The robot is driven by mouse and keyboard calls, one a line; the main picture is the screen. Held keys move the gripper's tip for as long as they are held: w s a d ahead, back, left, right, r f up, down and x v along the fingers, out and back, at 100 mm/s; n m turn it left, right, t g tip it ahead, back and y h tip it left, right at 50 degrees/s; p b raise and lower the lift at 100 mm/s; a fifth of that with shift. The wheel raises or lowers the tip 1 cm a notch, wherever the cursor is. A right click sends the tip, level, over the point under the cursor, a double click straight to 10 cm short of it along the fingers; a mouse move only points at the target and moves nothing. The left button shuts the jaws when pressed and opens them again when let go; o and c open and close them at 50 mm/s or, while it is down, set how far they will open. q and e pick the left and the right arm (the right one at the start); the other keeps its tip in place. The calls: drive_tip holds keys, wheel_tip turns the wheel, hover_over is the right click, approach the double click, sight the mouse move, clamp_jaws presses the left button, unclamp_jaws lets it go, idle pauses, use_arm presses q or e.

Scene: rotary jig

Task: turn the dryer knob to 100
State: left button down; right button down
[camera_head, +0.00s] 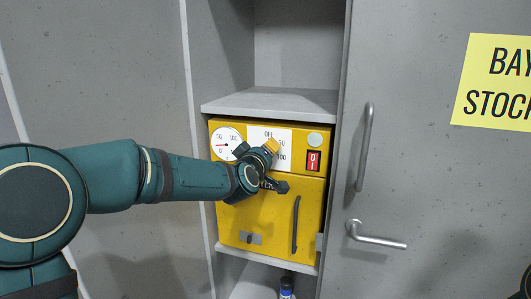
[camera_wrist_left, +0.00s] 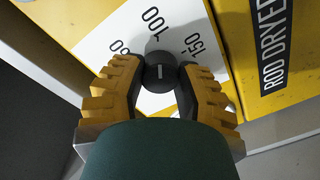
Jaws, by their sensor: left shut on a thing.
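The yellow dryer (camera_head: 232,215) sits on a shelf in the grey cabinet. My left gripper (camera_head: 272,150) is at its control panel and covers the knob in the head view. In the left wrist view, the round black knob (camera_wrist_left: 160,72) sits between my left gripper's yellow ridged fingers (camera_wrist_left: 159,88), which are shut on its sides. A short white mark on the knob runs nearly up and down in that view. The white dial plate (camera_wrist_left: 110,45) shows 100 above the knob and 150 to its upper right. Another number is partly hidden by the left finger. My right gripper is not in view.
A dark door handle (camera_head: 295,225) is below. A cabinet door with a long metal handle (camera_head: 364,147) stands right. The shelf above (camera_head: 275,102) is empty.

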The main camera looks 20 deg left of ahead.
use_arm(q)
drive_tip(key=c, duration=0.5)
unclamp_jaws()
drive_tip(key=shift+r, duration=0.1)
drive_tip(key=shift+c, duration=0.2)
drive_tip(key=s, duration=1.2)
drive_tip(key=shift+r, duration=0.25)
